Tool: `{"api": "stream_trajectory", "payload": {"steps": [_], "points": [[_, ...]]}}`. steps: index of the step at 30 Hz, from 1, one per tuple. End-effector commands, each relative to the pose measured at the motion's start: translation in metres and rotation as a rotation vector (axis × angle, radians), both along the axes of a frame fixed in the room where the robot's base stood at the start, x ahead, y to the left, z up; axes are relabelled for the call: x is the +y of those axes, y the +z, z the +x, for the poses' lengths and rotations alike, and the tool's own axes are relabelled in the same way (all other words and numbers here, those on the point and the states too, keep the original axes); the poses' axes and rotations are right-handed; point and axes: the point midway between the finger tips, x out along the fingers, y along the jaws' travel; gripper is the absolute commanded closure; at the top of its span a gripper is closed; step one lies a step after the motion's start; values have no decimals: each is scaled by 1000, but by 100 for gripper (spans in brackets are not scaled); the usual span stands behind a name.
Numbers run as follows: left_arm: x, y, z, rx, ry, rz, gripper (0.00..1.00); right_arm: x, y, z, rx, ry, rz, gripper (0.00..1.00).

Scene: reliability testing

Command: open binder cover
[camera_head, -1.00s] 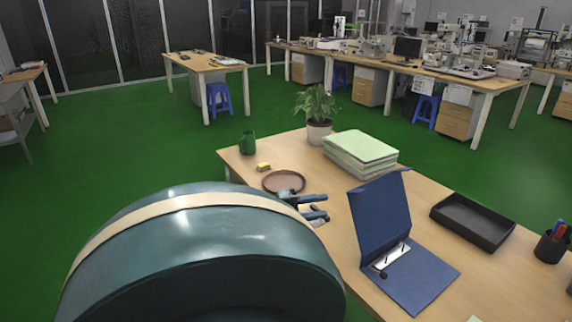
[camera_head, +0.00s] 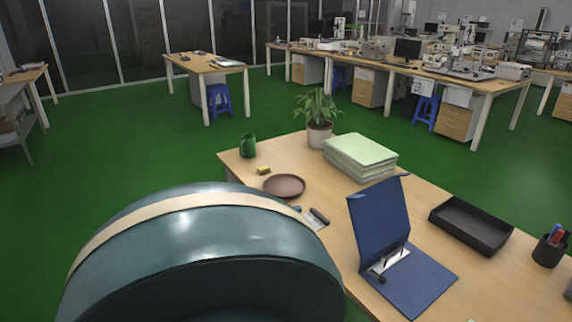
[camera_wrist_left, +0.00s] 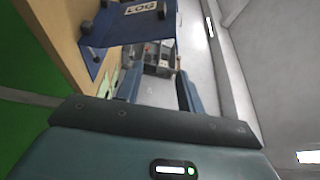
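The blue binder (camera_head: 420,280) lies on the wooden desk with its cover (camera_head: 380,215) standing up, so the metal ring mechanism (camera_head: 388,262) inside is exposed. In the left wrist view the blue binder (camera_wrist_left: 115,30) shows at the top, with a white LOG label on it. My left gripper (camera_wrist_left: 158,88) shows there with its two fingers apart and nothing between them, away from the binder. In the head view my large teal arm link hides it. My right gripper is in neither view.
On the desk (camera_head: 480,290) are a black tray (camera_head: 472,222), a pen cup (camera_head: 548,250), a pale green paper stack (camera_head: 360,155), a potted plant (camera_head: 318,115), a brown plate (camera_head: 284,186), a green mug (camera_head: 248,146) and a dark marker (camera_head: 319,216). Bare desk lies between binder and tray.

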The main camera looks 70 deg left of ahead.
Motion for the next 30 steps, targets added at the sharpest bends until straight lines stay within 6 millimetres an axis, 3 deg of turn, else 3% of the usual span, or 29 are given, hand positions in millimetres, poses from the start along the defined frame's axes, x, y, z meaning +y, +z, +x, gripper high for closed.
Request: {"api": "stream_trajectory", "payload": {"steps": [7,23,26,30], "points": [[2,-2,-13,1,0,0,62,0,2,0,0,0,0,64],[2,-2,-14,0,0,0,62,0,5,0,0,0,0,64],[0,-4,-13,-2,-3,10,69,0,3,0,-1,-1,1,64],[-17,-22,3,-20,-32,139,81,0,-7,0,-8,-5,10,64]]}}
